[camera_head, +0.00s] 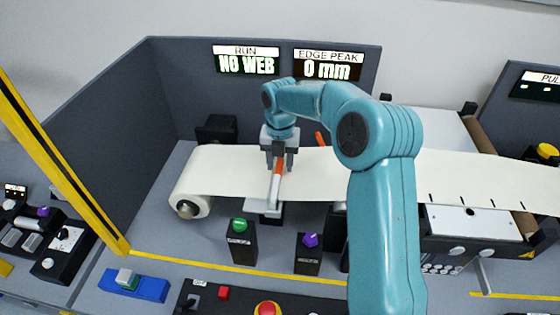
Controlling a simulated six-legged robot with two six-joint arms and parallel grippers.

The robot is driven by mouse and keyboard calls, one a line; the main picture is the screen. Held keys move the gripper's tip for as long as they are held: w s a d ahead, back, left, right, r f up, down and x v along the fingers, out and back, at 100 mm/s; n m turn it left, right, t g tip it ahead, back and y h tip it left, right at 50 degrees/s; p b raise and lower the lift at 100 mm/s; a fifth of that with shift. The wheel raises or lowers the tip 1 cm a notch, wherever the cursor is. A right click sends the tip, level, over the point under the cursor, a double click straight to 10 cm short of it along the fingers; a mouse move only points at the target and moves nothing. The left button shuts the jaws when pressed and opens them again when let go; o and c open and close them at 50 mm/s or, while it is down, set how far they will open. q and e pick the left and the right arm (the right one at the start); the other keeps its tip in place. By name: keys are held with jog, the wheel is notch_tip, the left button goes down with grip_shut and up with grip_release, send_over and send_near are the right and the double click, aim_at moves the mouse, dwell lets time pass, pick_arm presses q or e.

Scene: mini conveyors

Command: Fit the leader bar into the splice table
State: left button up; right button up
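A slim pale grey bar with an orange grip, which looks like the leader bar (275,188), lies across the cream web (230,170) left of the picture's middle. My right gripper (279,157) points down over the bar's far end, and its dark fingers sit close on both sides of the orange grip. They look shut on it; the exact contact is too small to see. A pale plate (262,209) shows under the bar's near end and may be part of the splice table. I cannot tell whether the bar is seated there. My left gripper is not in view.
A web roll (188,207) is at the left. Posts with a green button (240,226) and a purple button (309,241) stand in front. A red stop button (267,309) is at the bottom edge. The display reads NO WEB (246,64). My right arm hides the web's middle.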

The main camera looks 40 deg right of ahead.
aim_at(280, 166)
jog(key=shift+w+r, duration=0.1)
jog(key=shift+r, duration=0.2)
notch_tip(280, 166, up, 12)
jog(key=shift+f, duration=0.15)
jog(key=shift+a, duration=0.1)
dwell(0.5)
